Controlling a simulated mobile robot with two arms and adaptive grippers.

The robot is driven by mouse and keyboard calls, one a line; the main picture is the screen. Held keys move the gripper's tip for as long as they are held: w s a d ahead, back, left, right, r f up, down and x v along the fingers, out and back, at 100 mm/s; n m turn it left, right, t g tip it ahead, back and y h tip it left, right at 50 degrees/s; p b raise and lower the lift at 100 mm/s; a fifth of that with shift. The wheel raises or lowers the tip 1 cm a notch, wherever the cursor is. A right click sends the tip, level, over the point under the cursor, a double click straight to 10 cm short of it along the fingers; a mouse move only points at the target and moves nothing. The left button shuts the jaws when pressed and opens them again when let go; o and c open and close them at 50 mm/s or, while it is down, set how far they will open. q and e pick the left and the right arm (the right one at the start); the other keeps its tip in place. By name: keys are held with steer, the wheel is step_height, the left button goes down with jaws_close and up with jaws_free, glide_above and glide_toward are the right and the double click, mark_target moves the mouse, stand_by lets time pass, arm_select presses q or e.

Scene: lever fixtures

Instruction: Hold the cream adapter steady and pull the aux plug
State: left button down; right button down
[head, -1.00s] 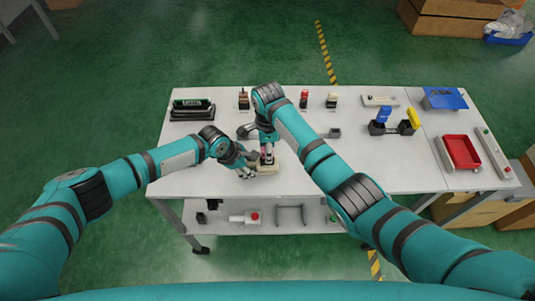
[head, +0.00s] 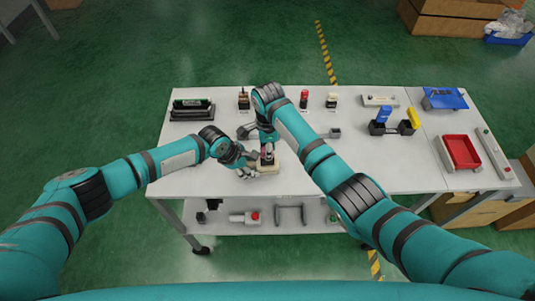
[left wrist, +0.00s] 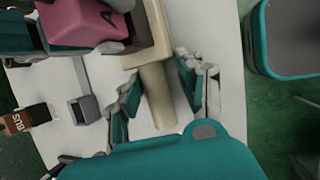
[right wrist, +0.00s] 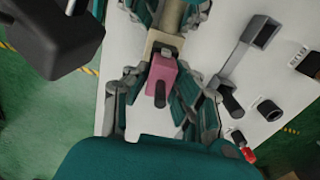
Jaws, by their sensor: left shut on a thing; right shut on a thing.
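The cream adapter (head: 264,169) rests near the table's front edge. Its cream round stem (left wrist: 157,95) lies between the fingers of my left gripper (left wrist: 156,80), which is shut on it. The left gripper also shows in the head view (head: 246,167). The pink aux plug (right wrist: 162,78) stands at the adapter's cream block (right wrist: 163,42), with a small grey part between them. My right gripper (right wrist: 153,95) is shut on the pink plug, with a finger on each side. Whether the plug is fully seated cannot be told. The plug also shows in the left wrist view (left wrist: 82,22).
A grey lever fixture (head: 335,132) lies just right of the right gripper. Several small fixtures stand along the back, including a red-topped one (head: 304,98). A red tray (head: 462,152) and blue and yellow levers (head: 384,115) are on the right. The table's front left is clear.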

arm_select(q)
steer(key=shift+a, duration=0.1)
arm_select(e)
steer(key=shift+r, duration=0.75)
stand_by(0.5)
steer(key=shift+r, duration=2)
steer(key=shift+r, duration=1)
arm_select(q)
steer(key=c, duration=0.7)
jaws_free()
steer(key=shift+c, duration=0.2)
steer(key=shift+r, duration=0.1)
steer(key=v, duration=1.1)
steer(key=shift+r, duration=0.3)
